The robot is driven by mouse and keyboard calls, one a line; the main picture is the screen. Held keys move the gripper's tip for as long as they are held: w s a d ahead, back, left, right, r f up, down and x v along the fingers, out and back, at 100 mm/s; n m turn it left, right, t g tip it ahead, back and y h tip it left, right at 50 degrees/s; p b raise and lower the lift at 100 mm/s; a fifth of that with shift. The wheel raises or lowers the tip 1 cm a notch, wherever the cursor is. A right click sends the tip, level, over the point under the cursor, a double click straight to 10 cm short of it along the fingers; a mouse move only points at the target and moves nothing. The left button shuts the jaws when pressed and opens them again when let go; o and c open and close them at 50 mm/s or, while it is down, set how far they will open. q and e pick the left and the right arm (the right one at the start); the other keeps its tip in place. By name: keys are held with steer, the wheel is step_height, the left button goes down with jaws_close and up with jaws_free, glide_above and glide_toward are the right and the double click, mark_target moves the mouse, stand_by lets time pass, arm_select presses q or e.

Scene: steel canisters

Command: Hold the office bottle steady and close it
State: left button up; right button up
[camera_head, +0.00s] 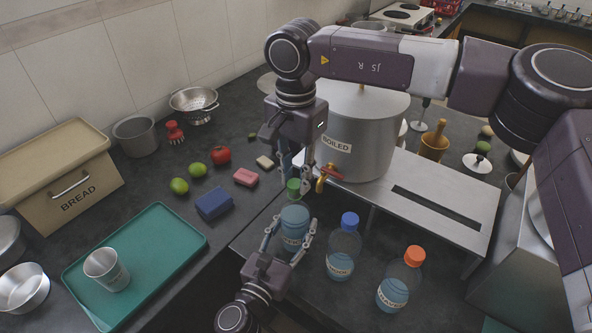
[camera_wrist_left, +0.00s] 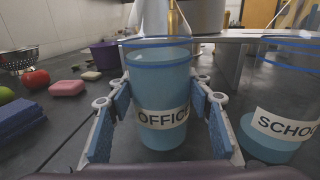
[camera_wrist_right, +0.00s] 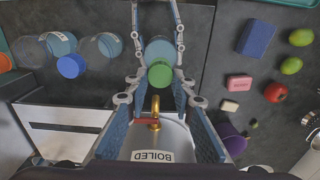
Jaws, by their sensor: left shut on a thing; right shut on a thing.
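The office bottle (camera_head: 294,228) is clear with blue liquid and stands upright on the dark counter. Its OFFICE label faces the left wrist view (camera_wrist_left: 160,118). My left gripper (camera_head: 291,244) is shut on the bottle's body, one finger on each side. My right gripper (camera_head: 294,180) reaches down from above and is shut on a green cap (camera_head: 293,188). The cap is over the bottle's top, and in the right wrist view it (camera_wrist_right: 160,73) lies between the fingertips. I cannot tell whether the cap touches the neck, which is hard to make out.
The blue-capped school bottle (camera_head: 342,254) and an orange-capped bottle (camera_head: 398,285) stand close on the right. A steel pot labelled BOILED (camera_head: 362,130) with a brass tap (camera_head: 322,180) is just behind. A blue sponge (camera_head: 214,204) and a green tray (camera_head: 160,262) lie to the left.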

steer(key=shift+f, duration=0.6)
stand_by(0.5)
